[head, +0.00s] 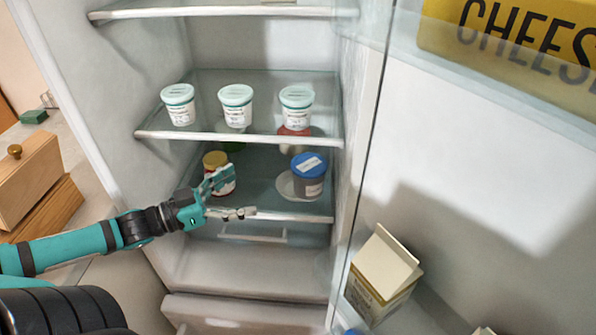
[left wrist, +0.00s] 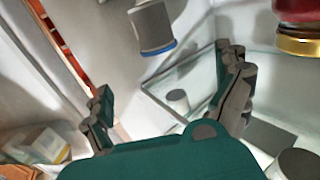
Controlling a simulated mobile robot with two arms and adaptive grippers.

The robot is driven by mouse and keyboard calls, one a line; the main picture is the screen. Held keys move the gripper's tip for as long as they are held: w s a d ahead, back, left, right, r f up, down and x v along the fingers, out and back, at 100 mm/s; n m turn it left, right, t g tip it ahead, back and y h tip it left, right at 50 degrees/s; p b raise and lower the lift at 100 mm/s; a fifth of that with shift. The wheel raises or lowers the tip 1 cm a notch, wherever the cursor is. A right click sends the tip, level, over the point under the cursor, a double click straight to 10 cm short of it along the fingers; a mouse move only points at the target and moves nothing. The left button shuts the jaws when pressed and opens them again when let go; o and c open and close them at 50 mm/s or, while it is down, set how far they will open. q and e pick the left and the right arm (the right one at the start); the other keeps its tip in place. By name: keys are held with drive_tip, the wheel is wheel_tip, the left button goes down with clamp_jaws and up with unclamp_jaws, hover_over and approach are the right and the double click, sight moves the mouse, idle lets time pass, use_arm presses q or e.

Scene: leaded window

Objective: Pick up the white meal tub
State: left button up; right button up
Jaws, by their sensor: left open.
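Three white tubs with pale teal lids stand in a row on a glass fridge shelf in the head view: a left one (head: 180,106), a middle one (head: 236,107) and a right one (head: 296,108). I cannot tell which is the meal tub. My left gripper (head: 232,196) is open and empty, in front of the shelf below them. It is apart from the tubs. Its spread fingers also show in the left wrist view (left wrist: 165,75). My right gripper is not in view.
A gold-lidded jar (head: 215,160) stands just behind my left gripper. The open door holds a carton (head: 382,276) and a yellow cheese box (head: 520,40). A wooden box (head: 25,180) lies left.

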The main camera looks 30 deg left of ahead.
use_arm(q)
drive_tip(key=b, duration=0.4)
approach(309, 165)
drive_tip(key=w, duration=0.3)
drive_tip(key=shift+w+d+f, duration=0.25)
drive_tip(key=shift+w+d, duration=0.2)
drive_tip(key=shift+d, duration=0.05)
drive_tip(key=shift+w+d+f, duration=0.3)
drive_tip(key=shift+w+d, duration=0.15)
drive_tip(key=shift+x, duration=2.55)
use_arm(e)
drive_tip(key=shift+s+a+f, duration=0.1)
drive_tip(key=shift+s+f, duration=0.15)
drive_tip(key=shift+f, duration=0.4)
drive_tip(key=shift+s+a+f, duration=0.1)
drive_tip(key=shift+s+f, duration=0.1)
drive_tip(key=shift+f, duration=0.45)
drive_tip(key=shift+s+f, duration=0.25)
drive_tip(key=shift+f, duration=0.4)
use_arm(q)
drive_tip(key=shift+s+d, duration=0.1)
drive_tip(key=shift+d, duration=0.1)
drive_tip(key=c, duration=1.4)
drive_tip(key=shift+r, duration=0.1)
drive_tip(key=shift+c, duration=0.4)
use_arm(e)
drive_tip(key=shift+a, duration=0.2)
use_arm(q)
drive_tip(key=shift+r, duration=0.1)
